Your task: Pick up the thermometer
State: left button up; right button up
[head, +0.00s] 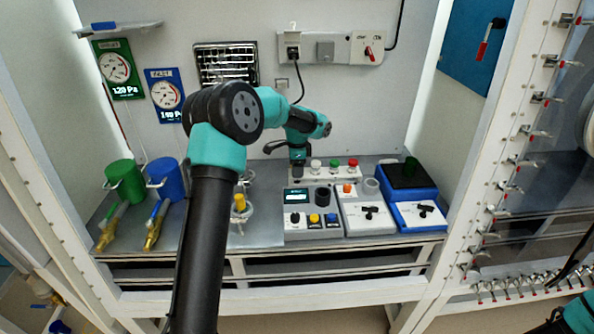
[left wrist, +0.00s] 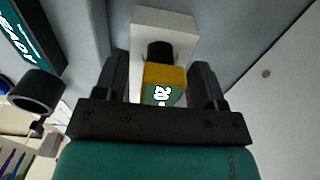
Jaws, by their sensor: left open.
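A small yellow block with a green face and white digits, which looks like the thermometer (left wrist: 163,76), shows between the fingers in the left wrist view. A black round part and a white block (left wrist: 164,30) show beyond it. My left gripper (left wrist: 160,66) is open with one finger on each side of it, and gaps show on both sides. In the head view my left gripper (head: 297,160) points down at the left end of a white strip with coloured caps (head: 333,173). I cannot make out the thermometer there. My right gripper is out of view.
A device with a lit screen (head: 298,195) and a black cylinder (head: 322,196) stands in front of the strip. A grey box (head: 367,218) and a blue unit (head: 418,216) stand to its right. Green (head: 124,181) and blue (head: 165,178) canisters stand at left.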

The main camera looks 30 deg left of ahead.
pick_arm(q)
jog(key=c, duration=1)
jog(key=shift+c, duration=0.2)
notch_tip(320, 180, up, 10)
dwell(0.6)
